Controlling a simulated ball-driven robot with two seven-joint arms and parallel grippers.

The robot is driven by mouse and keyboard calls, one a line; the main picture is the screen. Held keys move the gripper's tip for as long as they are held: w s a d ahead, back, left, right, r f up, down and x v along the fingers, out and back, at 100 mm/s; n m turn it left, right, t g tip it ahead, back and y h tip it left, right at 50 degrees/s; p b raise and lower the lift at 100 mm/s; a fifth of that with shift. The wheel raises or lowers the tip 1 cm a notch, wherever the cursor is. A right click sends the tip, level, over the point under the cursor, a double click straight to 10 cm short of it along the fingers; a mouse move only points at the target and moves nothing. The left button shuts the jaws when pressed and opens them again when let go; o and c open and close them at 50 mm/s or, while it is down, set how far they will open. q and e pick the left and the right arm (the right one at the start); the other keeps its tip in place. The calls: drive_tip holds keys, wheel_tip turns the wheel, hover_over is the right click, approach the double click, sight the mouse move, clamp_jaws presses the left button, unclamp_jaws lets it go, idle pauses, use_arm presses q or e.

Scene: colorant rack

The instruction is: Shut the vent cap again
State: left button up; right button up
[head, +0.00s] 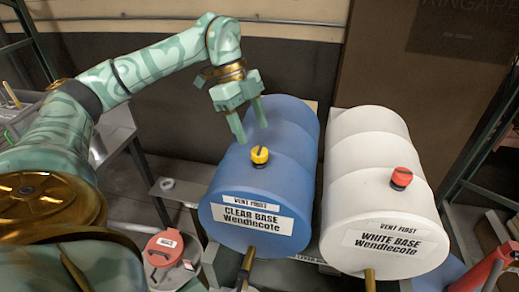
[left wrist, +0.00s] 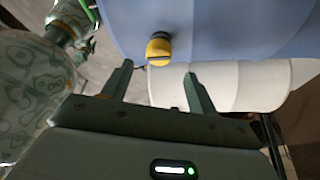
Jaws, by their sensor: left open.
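A yellow vent cap (head: 260,155) with a dark bar across its top sits on the upper side of the blue drum (head: 225,180), labelled CLEAR BASE. A red cap (head: 401,177) sits on the white drum (head: 345,150), labelled WHITE BASE. My left gripper (head: 249,120) is open and empty, above the blue drum and just behind the yellow cap. In the left wrist view the yellow cap (left wrist: 159,48) shows just beyond the gap between the open fingertips (left wrist: 158,69), apart from them. I cannot tell whether either cap is fully closed. My right gripper is not in view.
The two drums lie side by side with a narrow gap between them. Brass spouts (head: 248,262) stick out of their fronts. A red-lidded can (head: 164,249) stands low at the left of the blue drum. A wall is behind; a green rack post (head: 480,150) stands at the right.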

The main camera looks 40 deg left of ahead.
sight(260, 151)
use_arm(q)
drive_tip(key=x, duration=0.4)
drive_tip(key=shift+s+d+f, duration=0.1)
drive_tip(key=shift+f, duration=0.15)
drive_tip(key=shift+d+f, duration=0.2)
drive_tip(key=shift+f, duration=0.25)
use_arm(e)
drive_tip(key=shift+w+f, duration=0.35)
use_arm(q)
drive_tip(key=c, duration=1)
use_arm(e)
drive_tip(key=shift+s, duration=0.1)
use_arm(q)
drive_tip(key=shift+r, duration=0.1)
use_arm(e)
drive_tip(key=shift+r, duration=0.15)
